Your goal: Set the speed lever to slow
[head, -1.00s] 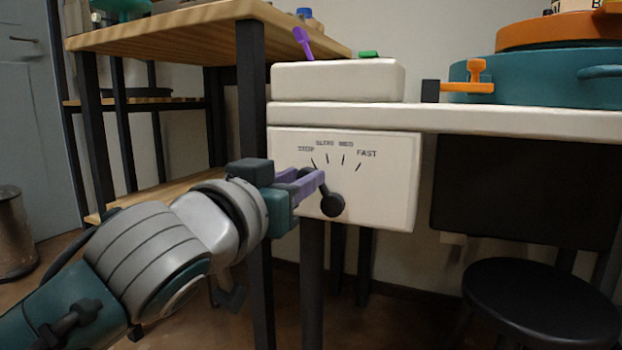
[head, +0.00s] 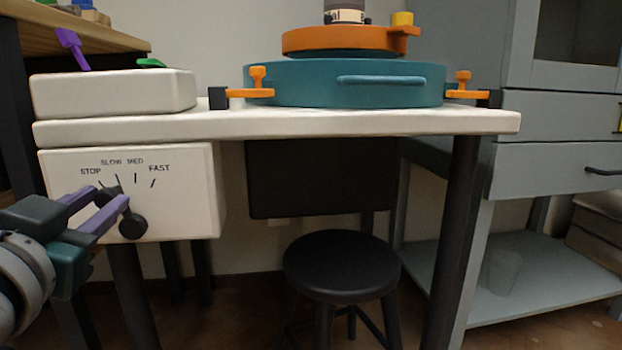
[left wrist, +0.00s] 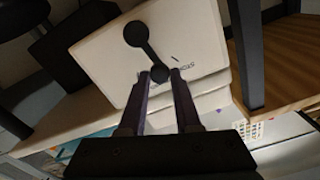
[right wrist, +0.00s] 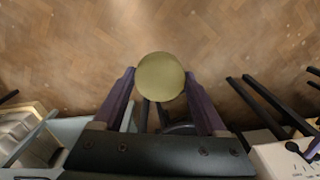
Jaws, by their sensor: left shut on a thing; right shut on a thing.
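A white control box (head: 190,195) under the white table carries a dial marked STOP, SLOW, MED and FAST. Its black speed lever (head: 132,226) has a round hub low on the face, and its arm slants up and left towards the STOP–SLOW side. My left gripper (head: 112,203) is shut on the lever's tip, its purple fingers hiding the exact mark it points at. In the left wrist view the lever (left wrist: 148,52) has its end knob between the fingertips (left wrist: 161,78). My right gripper (right wrist: 160,82), only in the right wrist view, is shut on a round yellow-olive thing (right wrist: 160,76).
A teal basin (head: 300,92) with orange clamps and an orange disc (head: 340,42) stands on the white table (head: 330,123). A black stool (head: 340,265) stands below. Grey shelving (head: 530,275) is at right, and a wooden table (head: 60,28) is at the left back.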

